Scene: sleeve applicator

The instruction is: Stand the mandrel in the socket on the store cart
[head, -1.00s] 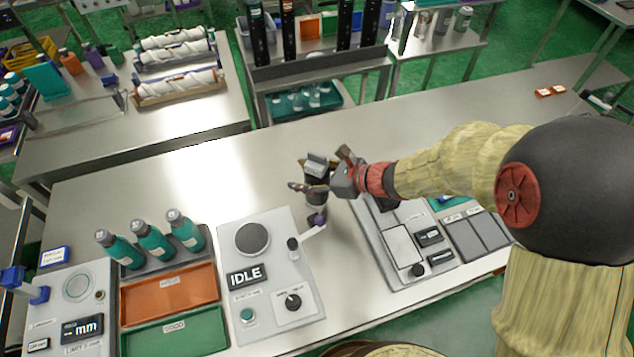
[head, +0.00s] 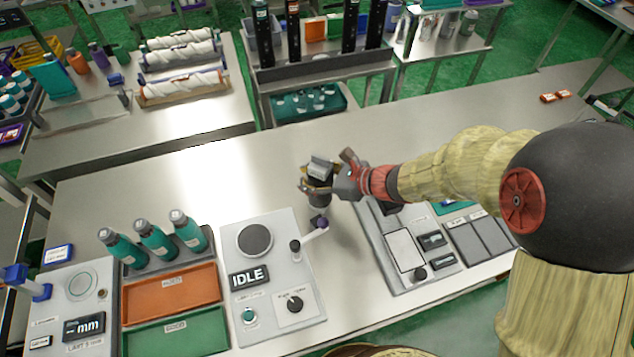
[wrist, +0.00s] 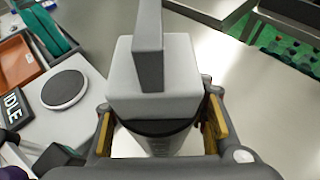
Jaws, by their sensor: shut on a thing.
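My gripper (head: 318,186) is shut on the mandrel, a dark upright cylinder with a light grey block and a flat grip on top (head: 320,166). In the wrist view, the mandrel's grey head (wrist: 155,75) fills the middle, with a yellow-padded finger on each side. Its lower end is near the bench beside the applicator panel; I cannot tell whether it touches. The store cart (head: 322,68) stands behind the bench, with several tall black mandrels upright in its rack. The free socket cannot be made out.
The applicator panel (head: 278,315) reads IDLE and has a purple-knobbed lever (head: 320,222) close to the mandrel. Teal bottles (head: 155,240) and orange and green trays are at left. Another panel (head: 405,250) lies under my arm. The bench (head: 220,165) between gripper and cart is clear.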

